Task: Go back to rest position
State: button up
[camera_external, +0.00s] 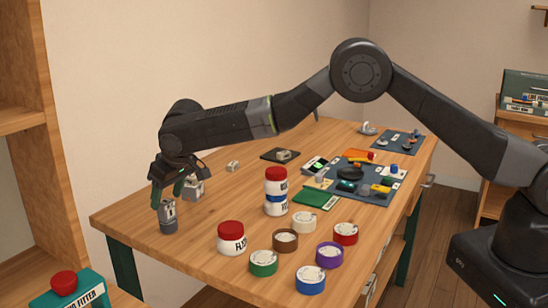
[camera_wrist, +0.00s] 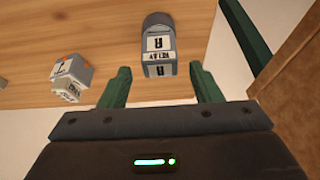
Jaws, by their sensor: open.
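My gripper (camera_external: 171,191) is at the left end of the wooden table (camera_external: 120,219), pointing down. In the wrist view its two green fingers (camera_wrist: 160,80) are apart with a gap between them. A grey cylinder with a white label (camera_external: 168,218) stands on the table just below the fingers. The cylinder (camera_wrist: 158,42) shows beyond the gap in the wrist view; I cannot tell whether the fingertips touch it. A grey block (camera_external: 193,189) lies beside the gripper, partly hidden by it. My arm stretches from the right across the table.
A jar with a red lid (camera_external: 231,238), a taller red-capped bottle (camera_external: 276,192) and several coloured tape rolls (camera_external: 286,240) stand on the near side. Dark mats with small parts (camera_external: 352,178) lie farther right. A shelf (camera_external: 28,120) stands close at left.

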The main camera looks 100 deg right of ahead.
jog(key=b+v, duration=0.1)
jog(key=v, duration=0.6)
jog(key=p+x, duration=0.2)
jog(key=x, duration=1)
jog(key=shift+f, duration=0.15)
notch_tip(320, 180, up, 15)
jog(key=b, duration=0.2)
jog(key=s+r+b, duration=0.1)
jog(key=s+b, duration=0.1)
jog(key=s, duration=1.4)
jog(key=s+a+r+b, duration=0.1)
jog(key=s+r+b, duration=0.1)
jog(key=s, duration=1.4)
jog(key=shift+s+a+r+n+b, duration=0.15)
jog(key=shift+s+a+n+b, duration=0.2)
jog(key=shift+b, duration=0.4)
jog(key=shift+d, duration=0.1)
